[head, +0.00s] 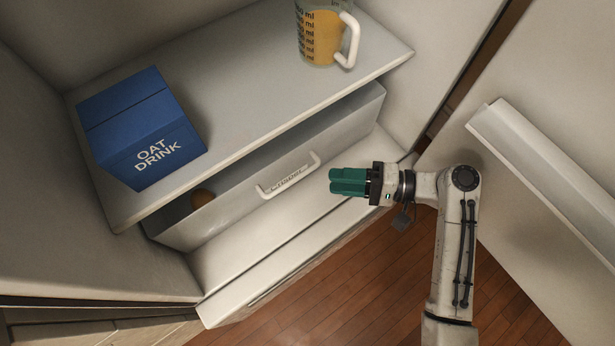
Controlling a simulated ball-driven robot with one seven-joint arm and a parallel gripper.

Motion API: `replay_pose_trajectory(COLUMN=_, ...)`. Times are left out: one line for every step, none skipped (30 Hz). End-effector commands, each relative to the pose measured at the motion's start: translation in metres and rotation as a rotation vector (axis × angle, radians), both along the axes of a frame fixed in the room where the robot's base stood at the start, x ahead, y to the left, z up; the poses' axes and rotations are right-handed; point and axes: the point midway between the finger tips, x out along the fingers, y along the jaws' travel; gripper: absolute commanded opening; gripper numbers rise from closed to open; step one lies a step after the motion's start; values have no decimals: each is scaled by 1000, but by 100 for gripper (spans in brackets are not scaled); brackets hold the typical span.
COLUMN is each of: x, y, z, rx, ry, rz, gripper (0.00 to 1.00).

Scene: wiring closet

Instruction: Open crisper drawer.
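The crisper drawer (235,207) is a pale grey bin under the shelf in the head view. Its front has a white bar handle (289,178) with lettering on or behind it that I cannot read surely. A narrow gap shows between the shelf edge and the drawer front, and part of a brown round item (202,198) shows there at the left. My gripper (333,182) has green fingers that lie together, with nothing seen between them. It is to the right of the handle, pointing left, and looks apart from it.
A blue oat drink carton (140,128) and a measuring jug (322,35) of orange liquid stand on the white shelf (250,85) above the drawer. The open door with a white door rack (545,180) is at the right. Wooden floor (365,280) is clear below.

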Motion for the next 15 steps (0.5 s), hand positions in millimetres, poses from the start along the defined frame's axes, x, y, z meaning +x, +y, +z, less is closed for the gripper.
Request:
replay_pose_trajectory(x=1, y=11, z=-3, rx=0, ry=0, rz=4, gripper=38)
replay_pose_trajectory(x=2, y=16, z=-4, rx=0, ry=0, rz=4, gripper=38)
replay_pose_trajectory(x=3, y=24, z=-5, rx=0, ry=0, rz=4, gripper=38)
replay_pose_trajectory(x=4, y=29, z=-6, rx=0, ry=0, rz=4, gripper=38)
replay_pose_trajectory(x=6, y=34, z=-6, rx=0, ry=0, rz=4, gripper=38)
replay_pose_trajectory(x=7, y=41, z=-7, rx=-1, ry=0, rz=3, gripper=38)
replay_pose_trajectory(x=8, y=45, z=-8, rx=-1, ry=0, rz=3, gripper=38)
replay_pose_trajectory(x=8, y=50, z=-9, rx=-2, ry=-1, rz=3, gripper=38)
replay_pose_trajectory(x=10, y=55, z=-9, rx=-2, ry=-1, rz=3, gripper=38)
replay_pose_trajectory(x=10, y=58, z=-10, rx=-2, ry=-1, rz=3, gripper=38)
replay_pose_trajectory(x=11, y=62, z=-10, rx=-2, ry=-1, rz=3, gripper=38)
replay_pose_trajectory(x=12, y=65, z=-10, rx=-1, ry=-1, rz=1, gripper=38)
replay_pose_trajectory(x=12, y=67, z=-11, rx=-1, ry=-1, rz=1, gripper=38)
replay_pose_trajectory(x=12, y=69, z=-11, rx=-1, ry=-1, rz=1, gripper=38)
replay_pose_trajectory(x=13, y=71, z=-11, rx=-1, ry=-1, rz=1, gripper=38)
